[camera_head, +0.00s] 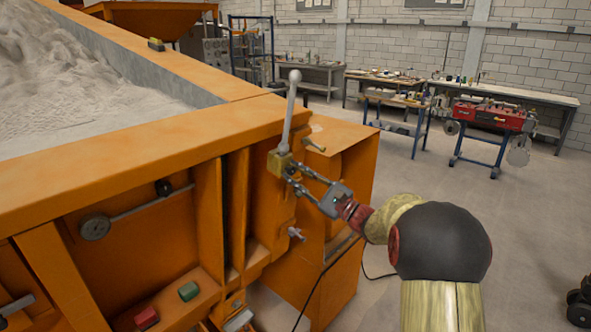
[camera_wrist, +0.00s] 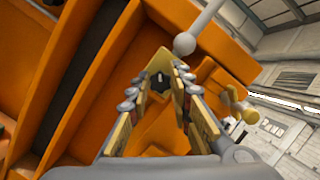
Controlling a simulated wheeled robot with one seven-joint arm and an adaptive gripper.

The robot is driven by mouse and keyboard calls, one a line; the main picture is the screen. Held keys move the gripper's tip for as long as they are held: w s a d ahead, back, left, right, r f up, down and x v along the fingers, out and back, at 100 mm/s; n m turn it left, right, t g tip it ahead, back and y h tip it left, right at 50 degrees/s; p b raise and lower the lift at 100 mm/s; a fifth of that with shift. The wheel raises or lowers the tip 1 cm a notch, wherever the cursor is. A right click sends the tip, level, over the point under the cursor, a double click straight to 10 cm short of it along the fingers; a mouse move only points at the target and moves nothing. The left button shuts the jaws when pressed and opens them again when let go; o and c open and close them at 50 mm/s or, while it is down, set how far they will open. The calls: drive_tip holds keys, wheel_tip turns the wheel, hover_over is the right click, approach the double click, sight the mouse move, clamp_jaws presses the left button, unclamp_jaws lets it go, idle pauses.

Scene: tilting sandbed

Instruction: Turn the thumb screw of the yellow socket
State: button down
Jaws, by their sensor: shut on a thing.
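The yellow socket (camera_head: 277,164) is a small block on the corner of the orange sandbed frame. A grey lever with a ball end (camera_head: 291,104) rises from it, tilted slightly right. In the wrist view the yellow socket (camera_wrist: 157,64) lies straight ahead, with the grey ball (camera_wrist: 184,44) at its upper right. The small dark thumb screw (camera_wrist: 160,80) shows on its near face, between my fingertips. My gripper (camera_head: 290,173) reaches in from the right, its fingers at the socket and closed about the screw; the fingertips (camera_wrist: 162,77) partly cover the contact.
The orange sandbed (camera_head: 120,118) fills the left. A small brass-coloured handle (camera_head: 314,145) sticks out right of the socket, and a metal knob (camera_head: 296,234) sits below. Open floor lies to the right, with workbenches behind.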

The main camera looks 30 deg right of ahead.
drive_tip(key=m+p, duration=0.2)
drive_tip(key=m, duration=0.2)
drive_tip(key=shift+r+t+h, duration=0.1)
drive_tip(key=shift+t+h, duration=0.3)
drive_tip(key=shift+m+t+h+p, duration=0.3)
drive_tip(key=shift+m+p, duration=0.75)
drive_tip(key=shift+m, duration=0.45)
drive_tip(key=c, duration=1.7)
unclamp_jaws()
drive_tip(key=shift+o, duration=0.2)
drive_tip(key=v, duration=1.2)
